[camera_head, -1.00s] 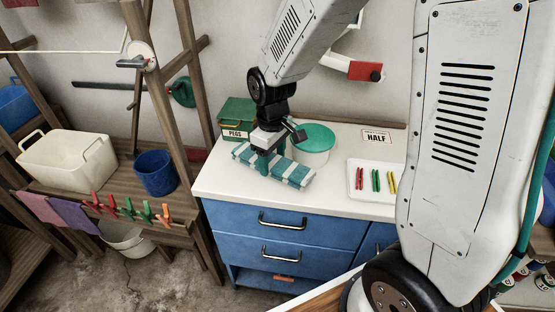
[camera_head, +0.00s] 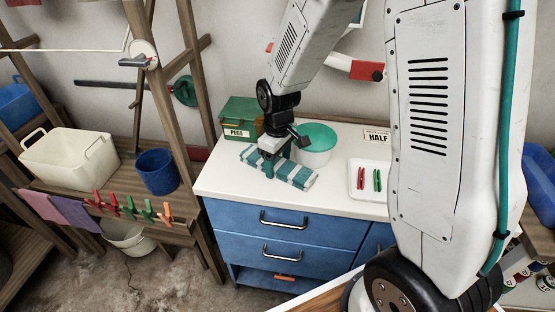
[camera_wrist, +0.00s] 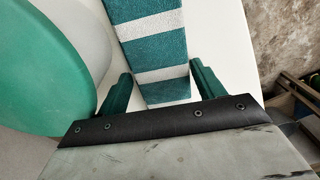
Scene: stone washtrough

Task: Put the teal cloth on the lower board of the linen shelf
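The teal cloth (camera_head: 300,177), a folded bundle with white stripes, lies on the white top of the blue cabinet. It also shows in the wrist view (camera_wrist: 152,45). My gripper (camera_head: 276,168) is lowered over the cloth. In the wrist view my gripper (camera_wrist: 160,88) has one green finger on each side of the cloth, with a gap at the left finger and a narrower one at the right. The fingers look open; the fingertips' depth beside the cloth is hard to judge. No board is clearly identifiable as the linen shelf.
A round tub with a green lid (camera_head: 318,134) stands close behind the cloth. A green pegs box (camera_head: 240,113) is at the back left, a white peg tray (camera_head: 369,195) to the right. A wooden rack (camera_head: 120,185) at left holds a cream tub (camera_head: 75,160) and blue bucket (camera_head: 157,172).

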